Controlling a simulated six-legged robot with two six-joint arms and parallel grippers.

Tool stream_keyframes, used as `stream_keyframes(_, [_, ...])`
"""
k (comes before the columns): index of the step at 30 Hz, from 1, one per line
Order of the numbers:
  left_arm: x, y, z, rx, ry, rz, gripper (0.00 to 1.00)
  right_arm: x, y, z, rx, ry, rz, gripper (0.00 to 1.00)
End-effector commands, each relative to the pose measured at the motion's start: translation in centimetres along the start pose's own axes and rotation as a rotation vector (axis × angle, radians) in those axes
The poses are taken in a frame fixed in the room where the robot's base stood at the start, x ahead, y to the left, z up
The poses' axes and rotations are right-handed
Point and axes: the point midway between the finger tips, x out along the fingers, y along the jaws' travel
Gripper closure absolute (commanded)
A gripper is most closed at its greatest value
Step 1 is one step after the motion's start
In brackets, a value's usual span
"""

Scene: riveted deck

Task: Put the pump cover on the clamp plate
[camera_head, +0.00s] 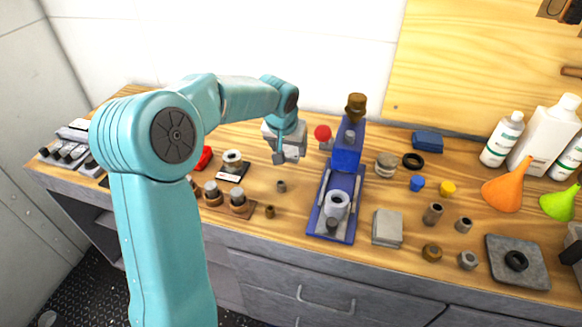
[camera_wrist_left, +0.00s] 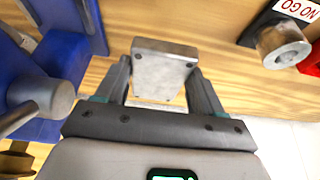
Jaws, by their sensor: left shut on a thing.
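My left gripper (camera_head: 289,155) is above the bench, left of the blue press. In the left wrist view the gripper (camera_wrist_left: 162,92) is shut on a flat grey metal piece with small holes, which I take as the pump cover (camera_wrist_left: 164,66). The fingers touch its two sides, and it is held clear of the wood. In the head view the gripper largely hides it. A square grey plate (camera_head: 387,227) lies flat on the bench right of the press, apart from the gripper; it looks like the clamp plate. Its top looks bare. My right gripper is not in view.
The blue press (camera_head: 346,150) stands between gripper and plate, with a red knob (camera_head: 322,132) on its left. A gauge marked NO GO (camera_wrist_left: 283,42) lies near the gripper. Bushings (camera_head: 433,213) and a dark mat (camera_head: 530,272) with a black ring lie right of the plate.

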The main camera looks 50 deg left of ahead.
Motion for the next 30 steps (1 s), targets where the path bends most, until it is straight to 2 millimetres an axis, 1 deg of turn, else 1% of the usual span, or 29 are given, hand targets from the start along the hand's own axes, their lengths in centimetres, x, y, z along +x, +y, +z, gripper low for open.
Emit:
stream_keyframes(1, [0.9, 0.0, 0.4, 0.001, 0.000, 0.000, 0.76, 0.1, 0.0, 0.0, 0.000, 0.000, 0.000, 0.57])
stream_keyframes(3, [1.8, 0.1, 0.8, -0.001, 0.000, 0.000, 0.76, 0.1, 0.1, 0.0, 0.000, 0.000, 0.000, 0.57])
stream_keyframes(7, [2.8, 0.1, 1.1, 0.000, 0.002, -0.001, 0.76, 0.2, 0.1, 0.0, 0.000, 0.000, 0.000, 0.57])
stream_keyframes(12, [5.4, 0.2, 2.2, 0.000, 0.000, 0.000, 0.76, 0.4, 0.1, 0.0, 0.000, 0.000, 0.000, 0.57])
stream_keyframes(14, [6.0, 0.2, 2.5, 0.000, 0.000, 0.000, 0.76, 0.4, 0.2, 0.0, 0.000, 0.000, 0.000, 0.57])
stream_keyframes(16, [6.4, 0.2, 2.6, 0.000, 0.003, 0.000, 0.76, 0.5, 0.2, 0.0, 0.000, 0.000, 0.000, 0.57])
stream_keyframes(23, [6.4, 0.2, 2.6, 0.000, 0.004, 0.000, 0.76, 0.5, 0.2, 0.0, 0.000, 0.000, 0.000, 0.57])
stream_keyframes(27, [6.8, 0.2, 2.7, 0.000, 0.004, 0.000, 0.76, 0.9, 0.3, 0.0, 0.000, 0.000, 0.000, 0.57])
stream_keyframes(28, [6.8, 0.2, 2.8, 0.000, 0.002, 0.000, 0.29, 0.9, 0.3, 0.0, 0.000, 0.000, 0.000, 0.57])
stream_keyframes(29, [6.7, 0.2, 2.8, 0.000, 0.001, 0.000, 0.19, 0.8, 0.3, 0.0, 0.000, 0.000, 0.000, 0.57])
stream_keyframes(30, [6.7, 0.2, 2.8, 0.000, 0.001, 0.000, 0.07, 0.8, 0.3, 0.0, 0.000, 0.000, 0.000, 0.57])
